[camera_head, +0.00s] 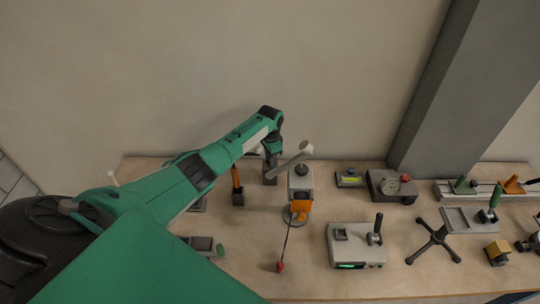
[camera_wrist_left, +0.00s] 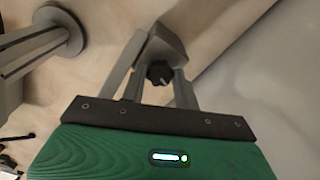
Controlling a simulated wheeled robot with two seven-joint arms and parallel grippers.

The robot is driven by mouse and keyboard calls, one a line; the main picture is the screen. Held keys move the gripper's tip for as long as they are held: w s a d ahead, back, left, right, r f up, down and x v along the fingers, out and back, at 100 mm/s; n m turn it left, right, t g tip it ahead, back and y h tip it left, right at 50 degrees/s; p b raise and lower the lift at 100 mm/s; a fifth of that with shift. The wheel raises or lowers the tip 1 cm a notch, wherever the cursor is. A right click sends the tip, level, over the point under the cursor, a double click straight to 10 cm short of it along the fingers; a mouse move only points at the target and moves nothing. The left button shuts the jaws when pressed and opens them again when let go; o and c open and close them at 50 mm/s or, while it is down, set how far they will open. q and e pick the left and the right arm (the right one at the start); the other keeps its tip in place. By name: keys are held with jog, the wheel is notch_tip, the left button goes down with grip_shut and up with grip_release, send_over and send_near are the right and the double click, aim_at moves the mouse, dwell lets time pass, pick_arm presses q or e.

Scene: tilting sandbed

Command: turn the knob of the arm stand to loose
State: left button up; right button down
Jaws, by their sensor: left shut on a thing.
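My left gripper (camera_head: 271,160) reaches over the back of the bench beside the pale slanted bar of the arm stand (camera_head: 291,160). In the left wrist view, the left gripper (camera_wrist_left: 157,78) has its two fingers around a small dark knob (camera_wrist_left: 159,72), shut on it. A grey block of the stand (camera_wrist_left: 168,44) shows just beyond the knob. The gripper and my forearm hide much of the stand in the head view, and the knob cannot be made out there. Its setting cannot be read. My right gripper is not in view.
A pale box (camera_head: 301,178) stands right of the gripper, with an orange part (camera_head: 301,207) in front. An orange-handled item (camera_head: 237,186) stands to the left. A grey device with a lever (camera_head: 356,246) is at front. A grey pillar (camera_head: 435,85) rises behind.

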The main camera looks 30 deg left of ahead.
pick_arm(q)
jog(key=shift+r+n+p, duration=0.1)
jog(key=shift+n+p, duration=0.4)
jog(key=shift+n, duration=1.5)
jog(key=o, duration=1)
jog(key=shift+c, duration=0.2)
